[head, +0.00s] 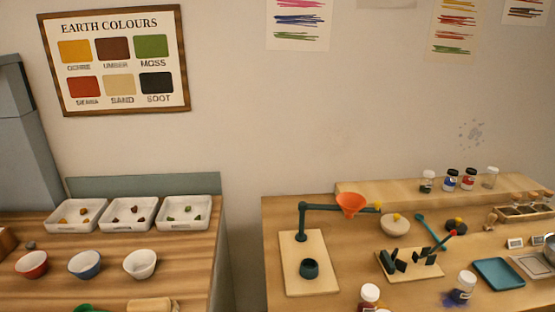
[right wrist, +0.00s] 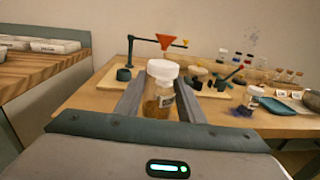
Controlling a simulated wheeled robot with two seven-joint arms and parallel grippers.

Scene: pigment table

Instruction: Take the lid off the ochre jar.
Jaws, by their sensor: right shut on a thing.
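In the right wrist view the ochre jar (right wrist: 158,103) is a clear jar with yellow-brown pigment and a pale label. Its white lid (right wrist: 163,69) sits on top. My right gripper (right wrist: 160,108) is shut on the jar's body, one grey finger on each side, with the lid above the fingers. The jar stands about upright; its base is hidden by my gripper's body. I cannot tell whether it touches the table. My left gripper is in neither view, and my right gripper cannot be made out in the head view.
A white-lidded jar with reddish contents (head: 369,298) is at the head view's bottom edge. A blue-pigment jar (head: 464,286) stands by spilled blue powder.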

